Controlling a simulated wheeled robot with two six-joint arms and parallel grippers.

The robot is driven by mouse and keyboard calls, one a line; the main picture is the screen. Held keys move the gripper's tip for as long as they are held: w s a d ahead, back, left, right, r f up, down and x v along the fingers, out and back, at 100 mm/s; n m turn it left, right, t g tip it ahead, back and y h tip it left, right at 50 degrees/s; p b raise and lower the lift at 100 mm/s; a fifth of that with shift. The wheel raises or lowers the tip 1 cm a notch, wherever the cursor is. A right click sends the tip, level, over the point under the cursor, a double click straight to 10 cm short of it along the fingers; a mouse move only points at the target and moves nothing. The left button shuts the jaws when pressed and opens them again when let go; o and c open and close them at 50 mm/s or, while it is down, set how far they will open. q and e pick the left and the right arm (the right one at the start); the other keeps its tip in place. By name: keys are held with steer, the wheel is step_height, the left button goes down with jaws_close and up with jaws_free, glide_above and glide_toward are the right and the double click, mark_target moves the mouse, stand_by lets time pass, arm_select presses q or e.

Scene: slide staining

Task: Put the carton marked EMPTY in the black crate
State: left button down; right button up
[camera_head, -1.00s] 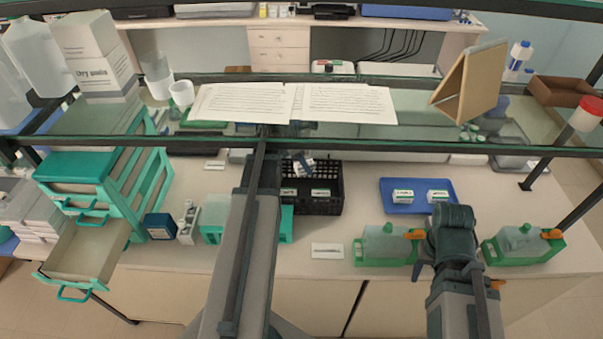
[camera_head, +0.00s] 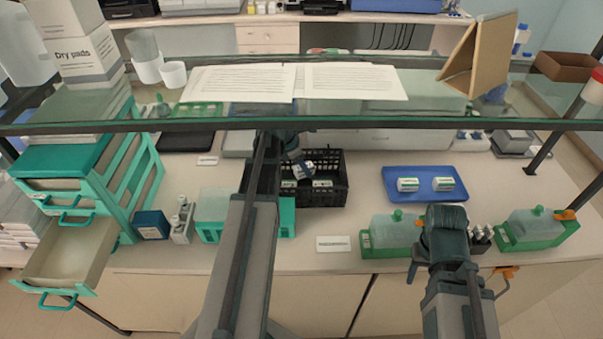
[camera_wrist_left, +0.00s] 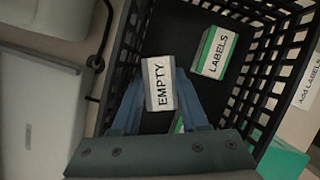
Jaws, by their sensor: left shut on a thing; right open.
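My left gripper (camera_head: 297,153) is shut on the carton marked EMPTY (camera_wrist_left: 159,84), a small white and grey box. In the left wrist view the word EMPTY faces the camera, and the carton is between the two blue-grey fingers. The carton also shows in the head view (camera_head: 308,168), over the back left part of the black crate (camera_head: 336,196). Whether it touches the crate's floor I cannot tell. A green and white LABELS carton (camera_wrist_left: 215,53) lies in the crate, with another partly hidden beside the fingers. My right gripper (camera_head: 443,238) is open above the green-based staining trays; its fingertips are mostly hidden.
A blue tray (camera_head: 425,172) with two white and green cartons stands right of the crate. A teal box (camera_head: 209,215) is to its left. A white label card (camera_head: 333,244) lies in front. A glass shelf (camera_head: 420,114) with papers spans above the bench.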

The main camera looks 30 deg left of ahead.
arm_select(q)
steer(key=shift+f, duration=0.15)
steer(key=shift+d, duration=0.1)
steer(key=shift+f+b, duration=0.45)
steer(key=shift+f, duration=0.1)
steer(key=shift+c, duration=2.2)
jaws_free()
steer(key=shift+r, duration=0.15)
